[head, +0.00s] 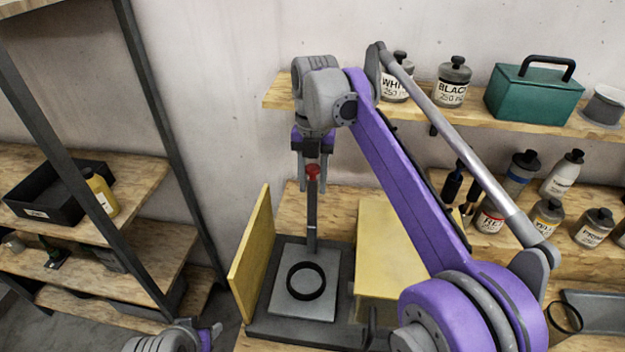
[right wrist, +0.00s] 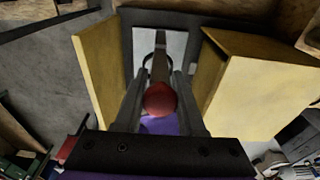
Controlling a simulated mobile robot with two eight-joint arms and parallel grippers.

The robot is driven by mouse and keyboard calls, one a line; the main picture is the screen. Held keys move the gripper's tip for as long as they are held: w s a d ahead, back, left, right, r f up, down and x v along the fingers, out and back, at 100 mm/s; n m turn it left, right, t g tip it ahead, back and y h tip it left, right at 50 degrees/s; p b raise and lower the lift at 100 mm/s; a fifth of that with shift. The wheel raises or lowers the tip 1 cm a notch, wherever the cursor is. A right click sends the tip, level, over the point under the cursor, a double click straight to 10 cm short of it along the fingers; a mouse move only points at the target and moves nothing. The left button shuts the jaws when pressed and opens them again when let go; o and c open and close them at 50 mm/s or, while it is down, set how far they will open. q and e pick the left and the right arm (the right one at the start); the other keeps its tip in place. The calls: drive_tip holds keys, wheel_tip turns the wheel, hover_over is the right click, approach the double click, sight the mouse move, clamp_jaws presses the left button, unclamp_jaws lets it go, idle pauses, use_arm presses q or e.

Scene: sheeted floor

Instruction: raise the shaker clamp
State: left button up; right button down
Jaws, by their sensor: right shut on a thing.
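The shaker clamp shows as an upright grey bar (head: 311,222) with a red knob (head: 313,172) on top. Its lower end stands at the back of a light plate (head: 318,306), which carries a black ring (head: 307,281). My right gripper (head: 314,178) points down from above and is shut on the red knob. In the right wrist view the red knob (right wrist: 160,98) sits between the two fingers of my right gripper (right wrist: 160,104), with the bar running away behind it. Part of my left arm shows at the bottom left; its fingers are not clear.
A yellow panel (head: 250,253) stands left of the plate and a yellow box (head: 390,245) stands right of it. Shelves behind hold bottles (head: 453,82) and a green toolbox (head: 534,92). A shelf rack (head: 140,165) with a black tray (head: 58,190) is at the left.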

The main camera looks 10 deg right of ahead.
sight(313, 166)
drive_tip(key=shift+f, duration=0.1)
drive_tip(key=c, duration=0.5)
unclamp_jaws()
drive_tip(key=shift+w, duration=0.15)
drive_tip(key=r, duration=0.6)
drive_tip(key=shift+w+d, duration=0.15)
drive_tip(key=shift+w, duration=0.2)
drive_tip(key=shift+r, duration=0.75)
